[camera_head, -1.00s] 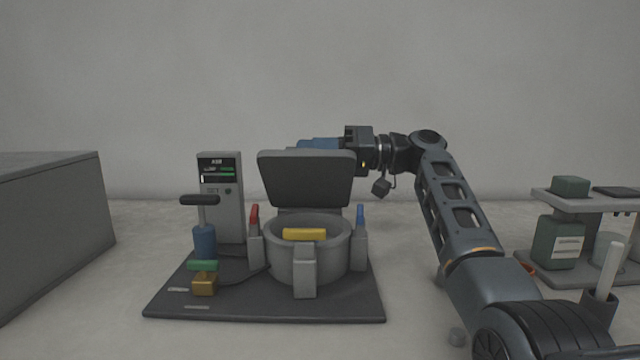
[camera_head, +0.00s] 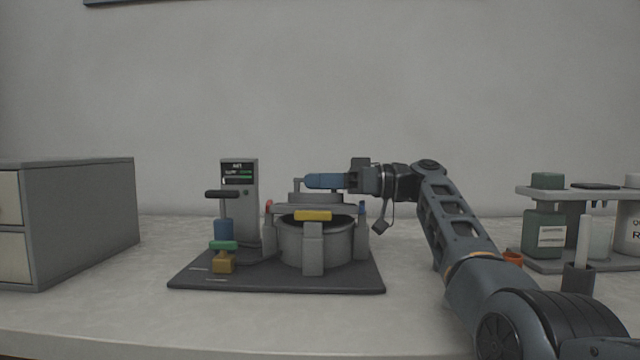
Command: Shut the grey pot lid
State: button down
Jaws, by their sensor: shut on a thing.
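The grey pot (camera_head: 300,243) stands on a dark base plate. Its grey lid (camera_head: 285,211) lies nearly level over the pot, seen almost edge-on. A dark gap shows between the lid and the pot's front rim, so the lid looks not fully down. My gripper (camera_head: 312,181) reaches in from the right above the lid, its blue fingers shut at a thin grey handle on the lid's top. The exact grip is hard to see at this size. A yellow clamp (camera_head: 313,215) stands at the pot's front, a red one (camera_head: 268,207) left, a blue one (camera_head: 362,208) right.
A grey drawer cabinet (camera_head: 80,215) is at far left. A shelf with bottles (camera_head: 570,192) is at right.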

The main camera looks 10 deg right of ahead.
aim_at(361, 202)
jog(key=shift+s+f, duration=0.1)
jog(key=shift+f, duration=0.1)
dwell(0.4)
jog(key=c, duration=1)
grip_release()
jog(key=shift+d, duration=0.1)
jog(key=shift+s+d+p, duration=0.2)
jog(key=shift+s+d, duration=0.05)
jog(key=shift+d, duration=1)
jog(key=shift+s+d+p, duration=0.2)
jog(key=shift+s+d, duration=0.05)
jog(key=shift+d, duration=1.05)
jog(key=shift+s+d+p, duration=0.2)
jog(key=shift+s+d, duration=0.05)
jog(key=shift+d, duration=1)
jog(key=shift+r, duration=0.1)
